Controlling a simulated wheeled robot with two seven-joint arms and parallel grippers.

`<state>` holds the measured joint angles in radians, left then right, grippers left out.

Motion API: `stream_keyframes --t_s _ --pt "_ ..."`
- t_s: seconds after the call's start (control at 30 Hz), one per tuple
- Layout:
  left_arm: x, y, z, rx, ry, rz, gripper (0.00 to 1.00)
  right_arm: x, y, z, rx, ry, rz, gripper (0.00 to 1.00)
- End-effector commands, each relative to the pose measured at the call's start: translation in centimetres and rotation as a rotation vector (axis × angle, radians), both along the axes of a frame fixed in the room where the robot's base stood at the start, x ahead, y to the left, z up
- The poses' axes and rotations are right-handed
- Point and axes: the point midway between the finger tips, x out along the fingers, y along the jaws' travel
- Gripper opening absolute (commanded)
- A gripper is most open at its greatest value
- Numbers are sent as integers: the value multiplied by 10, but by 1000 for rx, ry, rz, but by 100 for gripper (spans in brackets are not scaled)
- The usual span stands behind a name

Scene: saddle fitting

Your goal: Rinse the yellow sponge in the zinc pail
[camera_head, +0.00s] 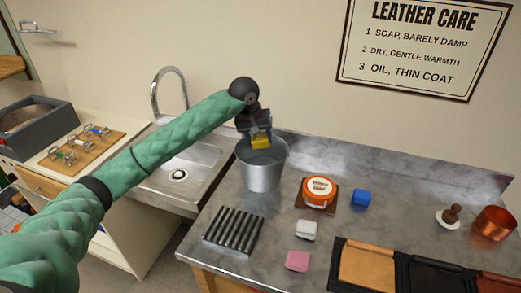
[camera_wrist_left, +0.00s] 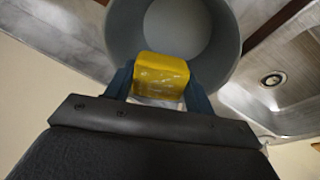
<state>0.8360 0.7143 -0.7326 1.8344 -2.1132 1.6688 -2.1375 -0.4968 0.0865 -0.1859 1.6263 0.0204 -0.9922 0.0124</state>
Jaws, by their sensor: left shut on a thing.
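The zinc pail (camera_head: 262,172) stands upright on the metal counter, just right of the sink. My left gripper (camera_head: 258,137) is over the pail's mouth, pointing down, and is shut on the yellow sponge (camera_head: 261,142). In the left wrist view the yellow sponge (camera_wrist_left: 161,76) sits between the two fingers of the gripper (camera_wrist_left: 160,85), with the round grey opening of the pail (camera_wrist_left: 222,38) behind it. I cannot tell whether the sponge is just above the rim or slightly inside it. Water in the pail cannot be made out. My right gripper is out of view.
A sink (camera_head: 180,170) with a tap lies left of the pail. A ribbed dark rack (camera_head: 234,230), a white block (camera_head: 306,230), a pink block (camera_head: 298,261), an orange-lidded tin (camera_head: 319,190), a blue block (camera_head: 361,198) and a copper pot (camera_head: 493,224) are on the counter.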

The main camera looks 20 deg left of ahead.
Motion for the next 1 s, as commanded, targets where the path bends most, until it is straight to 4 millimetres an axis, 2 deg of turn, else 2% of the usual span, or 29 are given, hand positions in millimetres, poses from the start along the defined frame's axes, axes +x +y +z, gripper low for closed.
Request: stream_keyframes --t_s 0.5,1.0 --pt "0 0 34 0 -2 0 36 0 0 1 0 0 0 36" --pt "0 0 37 0 0 0 36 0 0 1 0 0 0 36"
